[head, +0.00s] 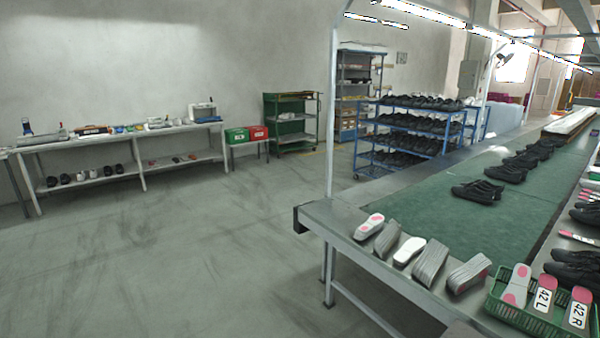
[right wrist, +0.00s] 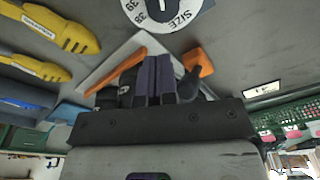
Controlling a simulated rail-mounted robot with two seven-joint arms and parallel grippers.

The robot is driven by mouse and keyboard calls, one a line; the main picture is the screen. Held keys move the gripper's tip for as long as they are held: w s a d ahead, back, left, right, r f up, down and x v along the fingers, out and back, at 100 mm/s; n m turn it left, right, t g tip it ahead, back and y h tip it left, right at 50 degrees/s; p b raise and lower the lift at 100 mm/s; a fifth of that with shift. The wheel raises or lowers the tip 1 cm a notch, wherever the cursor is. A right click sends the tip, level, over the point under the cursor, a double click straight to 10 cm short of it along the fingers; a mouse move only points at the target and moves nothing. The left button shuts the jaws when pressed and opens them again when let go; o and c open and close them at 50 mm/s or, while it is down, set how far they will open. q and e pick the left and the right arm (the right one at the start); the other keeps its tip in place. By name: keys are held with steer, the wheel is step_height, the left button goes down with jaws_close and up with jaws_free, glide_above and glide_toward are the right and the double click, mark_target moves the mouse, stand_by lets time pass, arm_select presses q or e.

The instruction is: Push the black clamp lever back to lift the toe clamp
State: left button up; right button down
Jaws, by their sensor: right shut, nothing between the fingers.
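My right gripper (right wrist: 157,80) shows in the right wrist view, its two dark fingers close together with nothing between them. A dark rounded piece (right wrist: 189,84) shows just right of the fingers; it may be the black clamp lever, but I cannot tell for sure, nor whether the fingers touch it. An orange block (right wrist: 199,63) and an orange strip (right wrist: 117,72) lie beyond the fingers, beside a pale plate (right wrist: 112,55). I cannot make out the toe clamp. The head view shows neither gripper and no clamp. My left gripper is in no view.
The head view shows the green conveyor (head: 430,210) with black shoes, a green crate (head: 530,318), a blue rack (head: 408,130) and open floor.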

steer(key=shift+d, duration=0.1)
stand_by(0.5)
steer(key=shift+w+d+b, duration=0.45)
steer(key=shift+w+d, duration=0.05)
steer(key=shift+d, duration=0.15)
steer(key=shift+a, duration=0.1)
stand_by(0.4)
step_height(320, 180, up, 9)
steer(key=p, duration=0.5)
steer(key=shift+s+a, duration=0.35)
steer(key=shift+a, duration=0.1)
stand_by(0.4)
